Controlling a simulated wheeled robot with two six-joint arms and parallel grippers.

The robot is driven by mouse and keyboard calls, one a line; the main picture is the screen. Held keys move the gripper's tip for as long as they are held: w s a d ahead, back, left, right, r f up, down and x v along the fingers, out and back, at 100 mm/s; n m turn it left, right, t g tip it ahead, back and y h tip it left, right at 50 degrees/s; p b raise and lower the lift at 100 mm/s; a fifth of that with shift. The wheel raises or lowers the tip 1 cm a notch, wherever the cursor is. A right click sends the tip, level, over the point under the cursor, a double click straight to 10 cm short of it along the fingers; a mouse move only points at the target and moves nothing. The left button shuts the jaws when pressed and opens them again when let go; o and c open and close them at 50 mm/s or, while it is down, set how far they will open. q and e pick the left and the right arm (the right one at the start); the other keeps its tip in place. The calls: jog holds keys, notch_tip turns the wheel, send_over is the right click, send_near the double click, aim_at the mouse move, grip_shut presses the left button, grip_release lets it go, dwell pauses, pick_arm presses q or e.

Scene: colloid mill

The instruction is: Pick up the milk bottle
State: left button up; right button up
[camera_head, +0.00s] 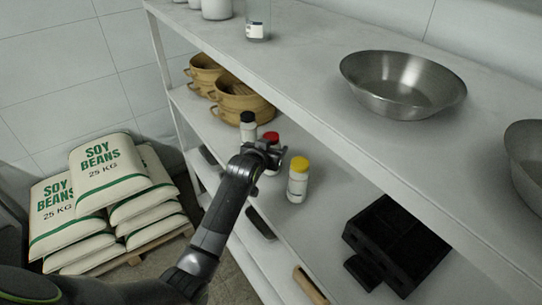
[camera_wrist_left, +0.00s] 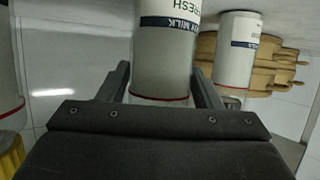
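A white milk bottle with a red cap (camera_head: 270,138) stands on the middle shelf, between a black-capped bottle (camera_head: 248,127) and a yellow-capped bottle (camera_head: 298,180). My left gripper (camera_head: 266,148) is at the red-capped bottle and hides most of it in the head view. In the left wrist view, which looks upside down, the milk bottle (camera_wrist_left: 165,55) with green and dark lettering is between the two open fingers (camera_wrist_left: 162,85). I cannot tell whether either finger touches it. Its cap is hidden there behind the gripper body. My right gripper is not in view.
The upper shelf, with metal bowls (camera_head: 402,84), overhangs at the right. Wooden steamers (camera_head: 240,102) stand behind the bottles. A black object (camera_head: 396,242) lies on the shelf at the right. Soy bean sacks (camera_head: 108,172) are stacked at the left. The yellow-capped bottle is close to my gripper.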

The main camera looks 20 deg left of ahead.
pick_arm(q)
jog(key=c, duration=0.7)
jog(key=shift+c, duration=0.4)
jog(key=shift+r, duration=0.1)
